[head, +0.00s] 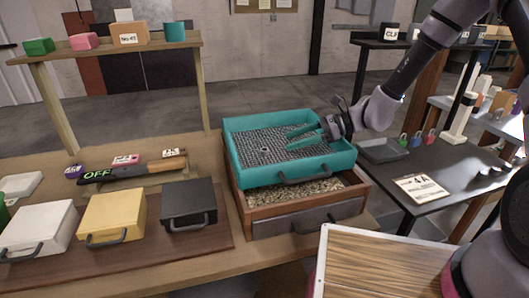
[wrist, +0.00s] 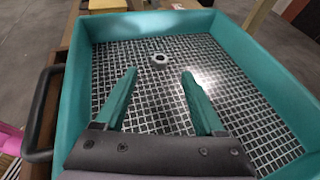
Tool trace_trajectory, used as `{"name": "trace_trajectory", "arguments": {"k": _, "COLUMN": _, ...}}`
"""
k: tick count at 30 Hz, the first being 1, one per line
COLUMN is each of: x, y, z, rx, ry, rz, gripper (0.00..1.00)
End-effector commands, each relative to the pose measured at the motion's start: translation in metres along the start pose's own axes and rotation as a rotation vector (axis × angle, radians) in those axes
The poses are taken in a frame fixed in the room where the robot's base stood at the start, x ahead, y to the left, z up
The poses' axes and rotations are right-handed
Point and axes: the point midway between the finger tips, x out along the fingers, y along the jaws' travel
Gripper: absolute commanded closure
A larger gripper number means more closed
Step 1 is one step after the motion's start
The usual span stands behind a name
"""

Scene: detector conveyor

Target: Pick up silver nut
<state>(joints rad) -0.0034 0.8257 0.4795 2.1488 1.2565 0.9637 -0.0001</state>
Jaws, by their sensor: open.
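A small silver nut (wrist: 159,59) lies on the wire mesh inside the teal tray (wrist: 249,57). In the head view the nut (head: 265,149) is a tiny light spot on the mesh, left of my gripper. My gripper (wrist: 158,78) is open, with its two teal fingers apart and nothing between them. In the wrist view the nut lies beyond the fingertips, roughly in line with the gap between them. In the head view my gripper (head: 291,139) reaches into the teal tray (head: 249,177) from the right, low over the mesh.
The teal tray sits on a wooden box (head: 256,219) of granular material. White, yellow (head: 113,216) and black cases (head: 189,203) stand to the left. A shelf (head: 105,48) rises behind. A dark table (head: 437,171) with a shallow grey tray (head: 383,150) is at right.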

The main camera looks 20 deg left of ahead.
Motion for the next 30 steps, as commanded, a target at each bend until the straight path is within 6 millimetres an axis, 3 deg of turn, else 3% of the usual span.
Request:
{"name": "trace_trajectory", "arguments": {"k": 18, "x": 0.073, "y": -0.001, "z": -0.002, "rx": -0.003, "ry": 0.0, "rz": 0.002, "gripper": 0.29}}
{"name": "trace_trajectory", "arguments": {"k": 26, "x": 0.077, "y": -0.001, "z": -0.003, "rx": -0.003, "ry": 0.001, "rz": 0.0, "gripper": 0.29}}
{"name": "trace_trajectory", "arguments": {"k": 27, "x": 0.077, "y": -0.001, "z": -0.003, "rx": -0.003, "ry": 0.001, "rz": 0.0, "gripper": 0.33}}
{"name": "trace_trajectory", "arguments": {"k": 30, "x": 0.077, "y": -0.001, "z": -0.003, "rx": -0.003, "ry": 0.001, "rz": 0.0, "gripper": 0.71}}
